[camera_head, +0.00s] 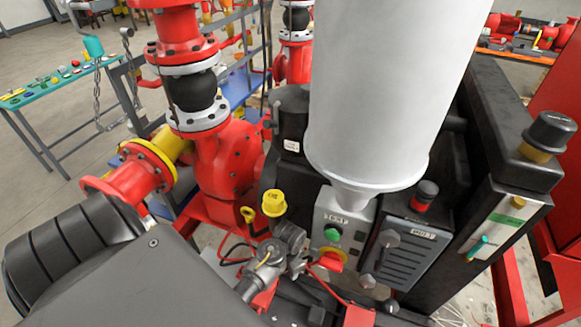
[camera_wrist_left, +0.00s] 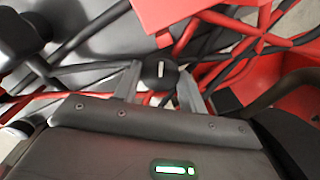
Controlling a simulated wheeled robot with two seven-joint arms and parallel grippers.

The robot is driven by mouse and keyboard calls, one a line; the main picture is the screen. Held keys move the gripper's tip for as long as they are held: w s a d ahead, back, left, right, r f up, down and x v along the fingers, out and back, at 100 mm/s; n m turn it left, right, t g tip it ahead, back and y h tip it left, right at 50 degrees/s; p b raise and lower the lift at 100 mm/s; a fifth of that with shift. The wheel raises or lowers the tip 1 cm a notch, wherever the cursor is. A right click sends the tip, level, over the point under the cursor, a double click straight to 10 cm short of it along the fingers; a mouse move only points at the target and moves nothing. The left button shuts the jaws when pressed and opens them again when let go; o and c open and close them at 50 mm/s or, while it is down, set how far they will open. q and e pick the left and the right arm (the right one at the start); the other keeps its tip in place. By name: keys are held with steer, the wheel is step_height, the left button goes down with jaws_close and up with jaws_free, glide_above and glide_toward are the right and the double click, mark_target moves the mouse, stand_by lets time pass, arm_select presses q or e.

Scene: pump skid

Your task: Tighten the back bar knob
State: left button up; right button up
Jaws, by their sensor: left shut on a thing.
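In the left wrist view, a round black knob (camera_wrist_left: 160,72) with a short white mark on its face sits between the two grey fingers of my left gripper (camera_wrist_left: 160,88). The gripper is shut on the knob, with one finger on each side. In the head view my dark left arm fills the lower left, and I cannot make out its fingertips or the held knob. My right gripper does not show in either view. I cannot tell from the pictures whether the held knob is the back bar knob.
Red pump piping (camera_head: 225,165) stands beyond my left arm. A grey control box (camera_head: 332,222) with a green button and a louvred panel (camera_head: 410,252) stand right of a yellow cap (camera_head: 273,203). Red bars (camera_wrist_left: 240,65) and dark hoses crowd around the gripper. A green-topped table (camera_head: 45,90) stands far left.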

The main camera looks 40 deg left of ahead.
arm_select(q)
steer(key=shift+w+r+n, duration=0.1)
steer(key=shift+w+n, duration=0.05)
steer(key=shift+n, duration=2.05)
steer(key=o, duration=1)
